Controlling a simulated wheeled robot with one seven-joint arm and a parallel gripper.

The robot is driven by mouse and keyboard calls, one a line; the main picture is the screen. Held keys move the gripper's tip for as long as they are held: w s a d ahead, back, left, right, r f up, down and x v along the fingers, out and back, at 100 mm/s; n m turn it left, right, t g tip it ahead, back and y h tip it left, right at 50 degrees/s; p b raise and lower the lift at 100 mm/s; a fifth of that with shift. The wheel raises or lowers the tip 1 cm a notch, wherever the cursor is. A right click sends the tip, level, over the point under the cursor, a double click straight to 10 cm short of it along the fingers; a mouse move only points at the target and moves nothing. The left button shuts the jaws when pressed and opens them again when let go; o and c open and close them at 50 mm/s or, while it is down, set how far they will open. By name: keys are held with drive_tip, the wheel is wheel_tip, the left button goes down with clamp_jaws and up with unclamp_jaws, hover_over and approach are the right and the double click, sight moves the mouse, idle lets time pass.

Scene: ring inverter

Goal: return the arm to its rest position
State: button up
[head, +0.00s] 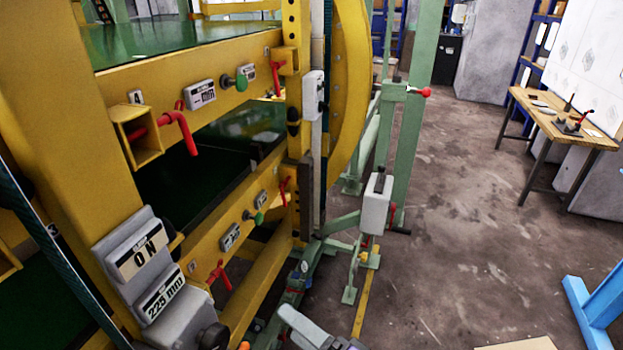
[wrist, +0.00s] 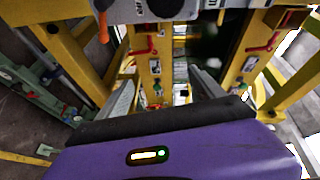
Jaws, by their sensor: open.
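My gripper (wrist: 165,78) shows in the wrist view with its purple body at the bottom and two grey fingers spread apart. No object sits between the fingers. Beyond them is the yellow frame of the ring inverter (wrist: 145,70), with red handles and labels. In the head view the yellow machine (head: 215,85) fills the left side. A grey and purple part at the bottom edge of the head view looks like the end of my arm. Most of my arm is out of view there.
A grey control box (head: 150,265) reading "ON" and "225 mm" juts out at the lower left. Red handles (head: 180,130) stick out from the frame. Green posts (head: 415,110) stand right of the machine. Open floor (head: 460,220) leads to a wooden table (head: 560,120). A blue frame (head: 595,310) is lower right.

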drive_tip(key=s+d+f+n+t+h, duration=0.1)
drive_tip(key=s+d+t+h, duration=0.1)
drive_tip(key=s+d+h, duration=0.5)
drive_tip(key=s+d+f+t+h, duration=0.2)
drive_tip(key=s+d+t+h, duration=0.15)
drive_tip(key=d, duration=0.65)
drive_tip(key=s+d+r+n+g+h, duration=0.1)
drive_tip(key=s+d+n, duration=0.1)
drive_tip(key=s, duration=0.8)
drive_tip(key=s+d+r+n+g+h, duration=0.1)
drive_tip(key=s+d+r+n, duration=0.1)
drive_tip(key=s, duration=0.8)
drive_tip(key=shift+d+n, duration=0.65)
drive_tip(key=shift+n, duration=0.05)
drive_tip(key=shift+a+r, duration=0.1)
